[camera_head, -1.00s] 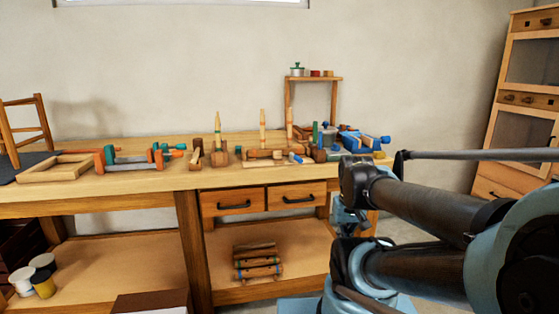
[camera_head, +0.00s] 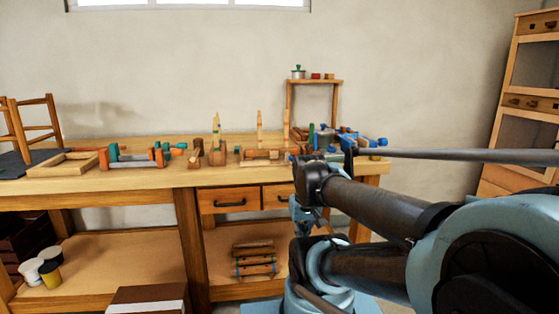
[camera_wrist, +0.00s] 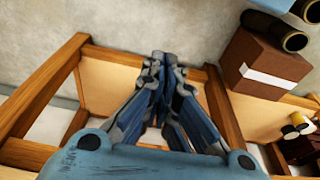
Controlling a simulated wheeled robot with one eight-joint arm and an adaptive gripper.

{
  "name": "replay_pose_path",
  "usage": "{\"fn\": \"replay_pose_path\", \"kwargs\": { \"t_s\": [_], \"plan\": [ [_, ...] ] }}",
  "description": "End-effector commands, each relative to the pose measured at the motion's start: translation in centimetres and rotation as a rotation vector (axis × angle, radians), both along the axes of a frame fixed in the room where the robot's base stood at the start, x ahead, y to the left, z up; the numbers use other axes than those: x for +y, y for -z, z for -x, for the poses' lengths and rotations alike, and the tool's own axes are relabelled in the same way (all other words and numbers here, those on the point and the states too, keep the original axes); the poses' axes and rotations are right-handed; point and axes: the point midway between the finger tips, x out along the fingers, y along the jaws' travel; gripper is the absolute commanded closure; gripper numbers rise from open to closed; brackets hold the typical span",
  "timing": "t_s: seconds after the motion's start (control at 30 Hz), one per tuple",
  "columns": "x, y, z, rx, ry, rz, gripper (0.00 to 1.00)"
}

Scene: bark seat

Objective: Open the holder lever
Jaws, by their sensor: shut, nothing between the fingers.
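I cannot make out the holder lever for sure in either view. A blue clamp-like tool (camera_head: 366,140) sits at the right end of the workbench (camera_head: 120,183), partly hidden behind my arm, so any lever on it is hidden or too small to tell. My gripper (camera_wrist: 158,62) shows in the wrist view with its blue-grey fingers together and nothing between them. It appears in front of the bench's wooden framing, apart from the tools on top. In the head view my arm hides the gripper or leaves it too unclear to pick out.
Clamps (camera_head: 140,156), wooden planes and upright chisels crowd the bench top. Two drawers (camera_head: 231,201) are below. A brown box (camera_head: 147,299) and paint cans (camera_head: 50,273) stand low at left. A cabinet (camera_head: 521,103) stands at right.

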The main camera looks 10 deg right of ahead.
Motion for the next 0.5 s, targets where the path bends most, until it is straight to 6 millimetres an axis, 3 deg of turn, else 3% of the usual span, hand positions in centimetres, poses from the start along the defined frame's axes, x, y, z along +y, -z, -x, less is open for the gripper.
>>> {"fn": "replay_pose_path", "kwargs": {
  "t_s": [0.07, 0.17, 0.5],
  "plan": [
    [0.0, -0.5, 0.2, 0.001, 0.016, 0.0, 1.0],
    [-0.2, -2.0, -0.9, 0.01, 0.07, 0.003, 1.0],
    [-0.2, -10.4, -8.3, 0.04, 0.422, 0.032, 1.0]
  ]
}}
